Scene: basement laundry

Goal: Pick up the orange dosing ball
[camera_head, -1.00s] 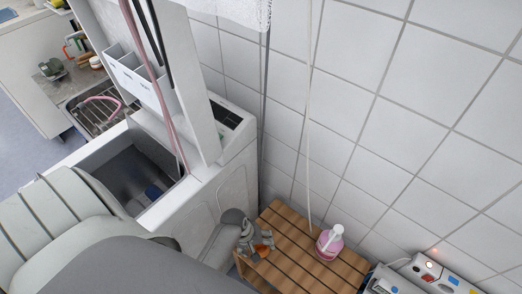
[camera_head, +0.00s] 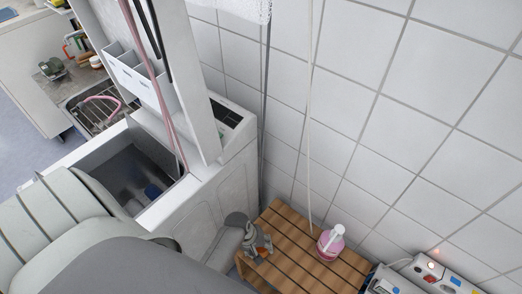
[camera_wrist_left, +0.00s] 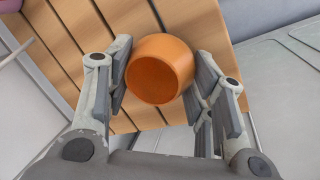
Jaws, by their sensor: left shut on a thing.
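The orange dosing ball (camera_wrist_left: 176,50) is a hollow orange cup with a round opening, seen between the two fingers in the left wrist view. My left gripper (camera_wrist_left: 160,88) is shut on it, with a finger pad at each side. The ball is over the slatted wooden bench; I cannot tell whether it still touches the slats. In the head view my left gripper (camera_head: 262,248) is at the bench's left end and hides nearly all of the ball. My right gripper is not in view.
The slatted wooden bench (camera_head: 290,248) stands against the white tiled wall. A pink bottle with a white top (camera_head: 331,242) stands on it, right of my left gripper. A white appliance is left of the bench. A power strip (camera_head: 430,268) is at lower right.

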